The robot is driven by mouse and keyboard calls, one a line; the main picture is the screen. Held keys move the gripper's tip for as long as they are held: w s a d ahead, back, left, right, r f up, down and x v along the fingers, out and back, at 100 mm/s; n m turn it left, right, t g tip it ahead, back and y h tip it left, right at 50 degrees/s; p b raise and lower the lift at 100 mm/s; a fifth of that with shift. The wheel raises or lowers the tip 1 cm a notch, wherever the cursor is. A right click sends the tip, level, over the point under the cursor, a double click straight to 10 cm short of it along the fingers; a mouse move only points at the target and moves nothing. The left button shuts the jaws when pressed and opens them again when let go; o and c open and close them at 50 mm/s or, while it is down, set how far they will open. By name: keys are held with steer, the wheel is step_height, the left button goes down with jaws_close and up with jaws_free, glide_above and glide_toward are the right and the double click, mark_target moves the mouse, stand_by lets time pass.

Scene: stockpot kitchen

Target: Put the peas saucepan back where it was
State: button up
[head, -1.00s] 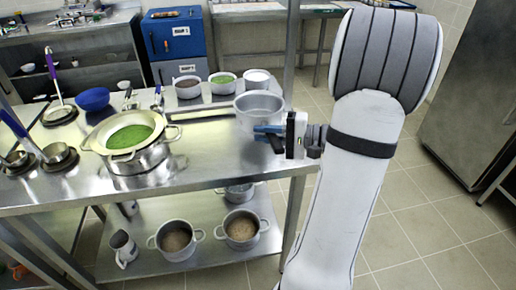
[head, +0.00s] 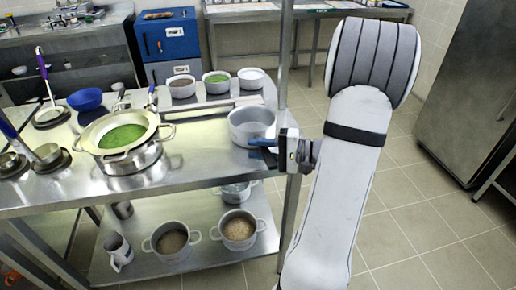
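A grey saucepan (head: 250,124), which I take to be the peas saucepan, is at the right end of the steel table, at or just above its top. I cannot tell whether it touches. Its inside looks bare grey, with no green in it. My gripper (head: 264,147) is at its near right side. Its bluish fingers appear shut on the saucepan's handle, which they mostly hide. Green peas (head: 124,138) lie in a wide strainer (head: 92,133) set over a steel pot (head: 133,166) on the left of the table.
Small pots with brown (head: 181,82), green (head: 216,78) and white (head: 251,76) contents stand along the back. A thin upright post (head: 284,60) rises near the saucepan. A blue bowl (head: 85,99) and ladles are at left. Pots sit on the lower shelf (head: 200,262). The table's front middle is clear.

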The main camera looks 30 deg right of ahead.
steer(key=shift+o, duration=0.8)
steer(key=shift+r, duration=0.1)
steer(key=p+v, duration=0.1)
steer(key=v, duration=1.1)
